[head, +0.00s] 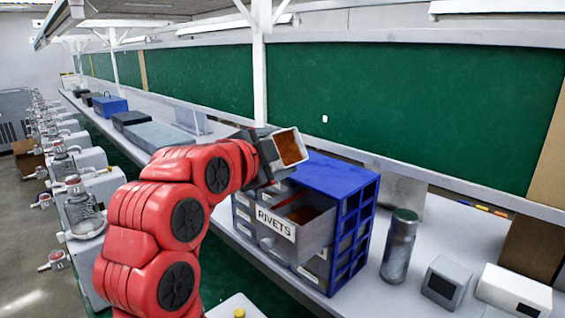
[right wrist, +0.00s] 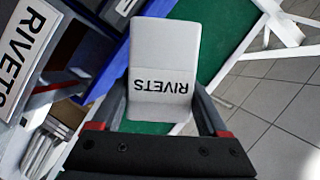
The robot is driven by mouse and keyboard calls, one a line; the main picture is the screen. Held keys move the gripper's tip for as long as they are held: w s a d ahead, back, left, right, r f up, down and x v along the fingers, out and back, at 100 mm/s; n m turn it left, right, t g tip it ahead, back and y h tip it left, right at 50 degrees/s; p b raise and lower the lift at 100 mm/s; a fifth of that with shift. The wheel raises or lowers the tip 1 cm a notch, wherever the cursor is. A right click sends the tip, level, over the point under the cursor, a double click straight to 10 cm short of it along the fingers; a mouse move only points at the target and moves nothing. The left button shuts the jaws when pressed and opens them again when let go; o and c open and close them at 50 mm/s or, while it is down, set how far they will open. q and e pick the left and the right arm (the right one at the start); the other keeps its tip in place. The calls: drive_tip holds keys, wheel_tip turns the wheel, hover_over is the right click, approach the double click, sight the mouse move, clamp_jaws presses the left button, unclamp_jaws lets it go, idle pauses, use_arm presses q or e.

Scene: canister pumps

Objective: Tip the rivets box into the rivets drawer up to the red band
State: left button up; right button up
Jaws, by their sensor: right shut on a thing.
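The rivets box (head: 291,147) is a small light-grey box with orange-brown contents showing in its open mouth. It is tilted above the drawer. My right gripper (head: 265,158) is shut on it. In the right wrist view the box (right wrist: 165,50) shows its RIVETS label between my fingers (right wrist: 160,98). The rivets drawer (head: 281,229) is pulled out of the blue cabinet (head: 337,178), below the box, with orange-brown contents inside. Its RIVETS label also shows in the right wrist view (right wrist: 22,50). My left gripper is not in view.
A metal canister (head: 399,245) and grey and white boxes (head: 445,282) stand right of the cabinet on the bench. Grey and blue cases (head: 110,106) lie farther along the bench. Several canister pumps (head: 82,210) line the left side.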

drive_tip(key=shift+s+r+m+t+b, duration=0.15)
drive_tip(key=shift+r+m+t+b, duration=0.2)
drive_tip(key=shift+m, duration=0.25)
drive_tip(key=shift+s+d+r+m+t+b, duration=0.15)
drive_tip(key=shift+m+t+b, duration=0.1)
drive_tip(key=shift+m+b, duration=0.35)
drive_tip(key=shift+r+m+t+b, duration=0.2)
drive_tip(key=shift+m+b, duration=0.2)
drive_tip(key=shift+b, duration=0.35)
idle(3.8)
drive_tip(key=shift+r, duration=0.1)
idle(2.2)
